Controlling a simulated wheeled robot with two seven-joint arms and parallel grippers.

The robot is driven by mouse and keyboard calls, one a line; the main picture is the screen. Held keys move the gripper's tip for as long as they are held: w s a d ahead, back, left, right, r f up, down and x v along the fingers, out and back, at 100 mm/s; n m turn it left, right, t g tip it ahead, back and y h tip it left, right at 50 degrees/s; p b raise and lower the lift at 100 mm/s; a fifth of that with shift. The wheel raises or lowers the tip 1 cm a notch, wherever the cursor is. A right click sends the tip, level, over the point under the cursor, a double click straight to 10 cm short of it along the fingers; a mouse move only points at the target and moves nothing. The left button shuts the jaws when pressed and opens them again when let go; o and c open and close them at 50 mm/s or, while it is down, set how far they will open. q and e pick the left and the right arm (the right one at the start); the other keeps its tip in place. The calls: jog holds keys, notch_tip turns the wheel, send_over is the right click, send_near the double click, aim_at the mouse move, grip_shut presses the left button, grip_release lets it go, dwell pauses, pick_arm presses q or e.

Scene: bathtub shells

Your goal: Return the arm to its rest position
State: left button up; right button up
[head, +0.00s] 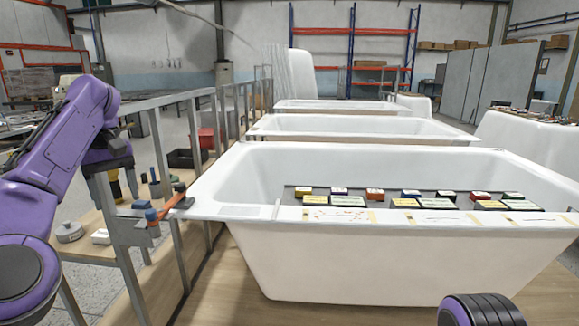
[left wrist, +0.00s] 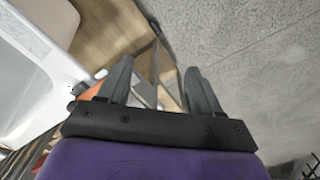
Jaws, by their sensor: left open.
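My left arm comes in from the left of the head view, bent at the elbow. Its left gripper (head: 117,188) points down beside the metal frame, left of the nearest bathtub (head: 400,262). The left wrist view shows the two grey fingers of the left gripper (left wrist: 160,72) spread apart with nothing between them. The tub's white rim (left wrist: 45,75) is at the left of that view, apart from the fingers. Only a purple piece of my right arm shows at the bottom right of the head view; its gripper is out of the picture.
The metal frame (head: 178,130) runs close along the left arm. An orange-handled tool (head: 165,208) is at the tub's corner. Small colored boxes (head: 375,194) sit along the tub. More tubs (head: 350,126) stand behind. Bare floor (left wrist: 265,85) shows right of the fingers.

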pick_arm(q)
notch_tip(320, 180, down, 20)
jog(key=w+d+m+t+y+p, duration=0.1)
jog(key=m+t+y+p, duration=0.15)
jog(key=m+y, duration=0.95)
jog(key=w+m+t+y+p, duration=0.1)
jog(key=w+m+y+p, duration=0.2)
jog(key=m, duration=1.8)
jog(key=s+d+f+m+t+h+p, duration=0.3)
jog(key=s+f+m+t, duration=0.45)
jog(key=f+m, duration=0.8)
jog(key=s+d+f+m+g+h, duration=0.1)
jog(key=s+f+m+h, duration=0.2)
jog(key=s+m, duration=0.4)
jog(key=s+d+f+m+g+h, duration=0.1)
jog(key=s+d+f+m+h, duration=0.15)
jog(key=s+m, duration=0.5)
jog(key=s+f+m+g+h+p, duration=0.2)
jog(key=s+m+g, duration=0.3)
jog(key=s, duration=1.6)
jog(key=m+h, duration=0.1)
jog(key=m, duration=0.4)
jog(key=shift+a+m+g, duration=0.3)
jog(key=shift+g, duration=0.1)
pick_arm(e)
notch_tip(320, 180, up, 10)
jog(key=shift+s+r, duration=0.15)
jog(key=shift+r, duration=0.1)
